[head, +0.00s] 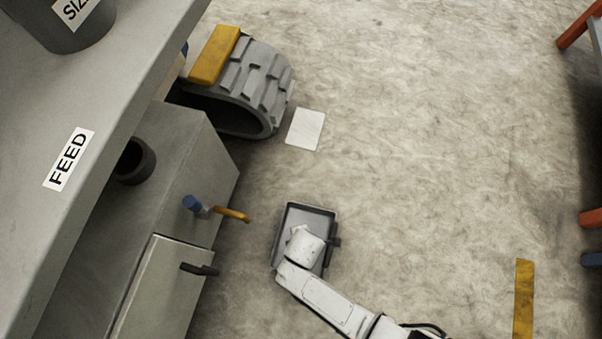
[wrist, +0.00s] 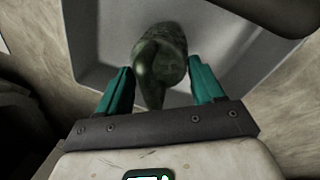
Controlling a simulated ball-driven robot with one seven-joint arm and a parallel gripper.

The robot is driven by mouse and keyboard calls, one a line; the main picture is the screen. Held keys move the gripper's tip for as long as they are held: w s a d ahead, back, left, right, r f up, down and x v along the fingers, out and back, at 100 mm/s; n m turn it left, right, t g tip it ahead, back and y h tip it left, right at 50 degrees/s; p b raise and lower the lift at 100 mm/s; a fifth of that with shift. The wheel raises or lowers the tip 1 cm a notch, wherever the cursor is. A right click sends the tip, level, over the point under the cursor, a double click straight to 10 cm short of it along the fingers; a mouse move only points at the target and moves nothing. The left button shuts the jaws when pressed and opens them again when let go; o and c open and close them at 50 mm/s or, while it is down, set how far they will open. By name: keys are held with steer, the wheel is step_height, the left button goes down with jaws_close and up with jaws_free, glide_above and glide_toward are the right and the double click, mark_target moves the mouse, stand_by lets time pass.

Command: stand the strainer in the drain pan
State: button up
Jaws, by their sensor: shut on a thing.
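The strainer (wrist: 170,42) is a dark green, rounded piece with a narrower part reaching back between my fingers in the wrist view. My gripper (wrist: 160,68), with its teal fingers, is shut on it. The grey drain pan (wrist: 88,40) lies beneath and beyond the strainer. In the head view the drain pan (head: 314,211) is a shallow rectangular tray with a dark rim on the floor. My white wrist is over it and hides my fingers and the strainer. I cannot tell whether the strainer touches the pan's bottom.
A grey cabinet (head: 165,290) with a black handle and a yellow-and-blue valve lever (head: 225,212) stands left of the pan. A grey tread (head: 262,90) and a white sheet (head: 306,129) lie further back. The floor right of the pan is open, with a yellow strip (head: 523,300).

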steer(key=shift+f+b, duration=0.45)
steer(key=shift+f, duration=0.1)
steer(key=o, duration=1.3)
steer(key=shift+r, duration=0.15)
step_height(320, 180, up, 10)
steer(key=s+p, duration=0.2)
steer(key=p, duration=0.5)
steer(key=w+d+r+m, duration=0.3)
steer(key=d+r+m, duration=0.75)
steer(key=d, duration=0.35)
steer(key=s+d+r+m+g, duration=0.1)
steer(key=s+d+r+m, duration=0.35)
steer(key=d+r, duration=0.2)
steer(key=s+d+r+m, duration=0.3)
steer(key=d+r+m, duration=0.2)
steer(key=d+r, duration=0.15)
steer(key=shift+h, duration=0.3)
steer(key=r+p, duration=1)
steer(key=r, duration=0.1)
steer(key=r+p, duration=2.2)
steer(key=shift+s+a+r, duration=0.15)
steer(key=shift+a, duration=0.25)
